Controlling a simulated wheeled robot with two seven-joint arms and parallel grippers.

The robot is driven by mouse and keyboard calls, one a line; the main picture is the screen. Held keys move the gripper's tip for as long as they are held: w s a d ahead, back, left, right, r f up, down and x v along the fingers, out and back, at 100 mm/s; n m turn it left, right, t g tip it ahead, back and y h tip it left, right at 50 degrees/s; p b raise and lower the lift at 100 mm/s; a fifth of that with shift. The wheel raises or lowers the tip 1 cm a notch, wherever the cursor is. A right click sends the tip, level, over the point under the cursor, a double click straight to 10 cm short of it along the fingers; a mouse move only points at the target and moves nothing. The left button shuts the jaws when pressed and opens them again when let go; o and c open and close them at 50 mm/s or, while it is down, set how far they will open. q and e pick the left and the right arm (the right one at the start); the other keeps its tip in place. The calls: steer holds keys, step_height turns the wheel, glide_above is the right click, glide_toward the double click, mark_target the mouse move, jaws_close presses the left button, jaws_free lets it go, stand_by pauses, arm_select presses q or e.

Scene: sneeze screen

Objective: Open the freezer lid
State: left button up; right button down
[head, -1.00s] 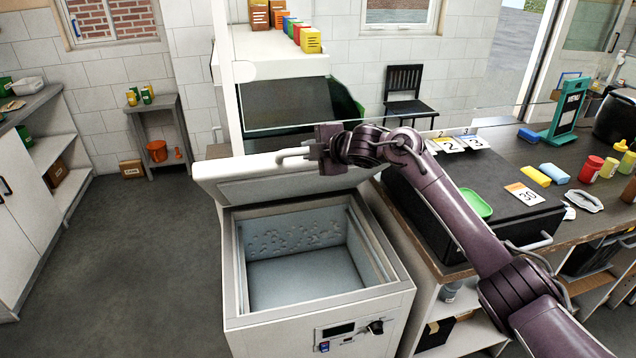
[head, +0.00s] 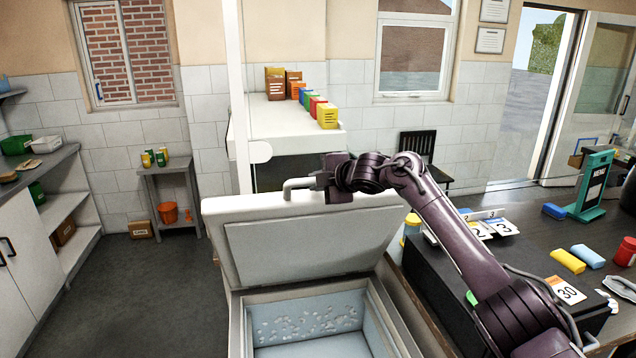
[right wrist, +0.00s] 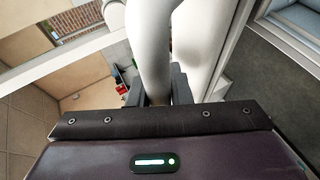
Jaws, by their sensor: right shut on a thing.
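The white chest freezer (head: 238,325) stands low in the middle of the head view. Its lid (head: 310,245) is raised and tilted up at the back, with its underside facing me. The frosted interior (head: 305,318) shows below it. My right gripper (head: 312,178) is at the lid's top edge, shut on the white bar handle (head: 292,184). In the right wrist view the handle (right wrist: 150,60) runs between the fingers (right wrist: 158,90). My left gripper is not in view.
A dark counter (head: 520,255) with a number card (head: 565,290), sponges and a menu stand (head: 592,185) is on the right. A white shelf (head: 285,130) with colored boxes is behind the lid. Open floor (head: 150,285) lies to the left.

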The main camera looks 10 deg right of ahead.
steer(key=c, duration=1.5)
jaws_free()
steer(key=shift+f, duration=0.35)
steer(key=shift+o, duration=0.5)
steer(key=shift+s+d+r+b, duration=0.25)
steer(key=shift+s+d+b, duration=0.1)
steer(key=shift+s+b, duration=0.25)
steer(key=b+v, duration=0.2)
steer(key=v, duration=0.4)
steer(key=shift+r+b, duration=0.4)
steer(key=shift+r, duration=0.05)
steer(key=shift+s, duration=0.15)
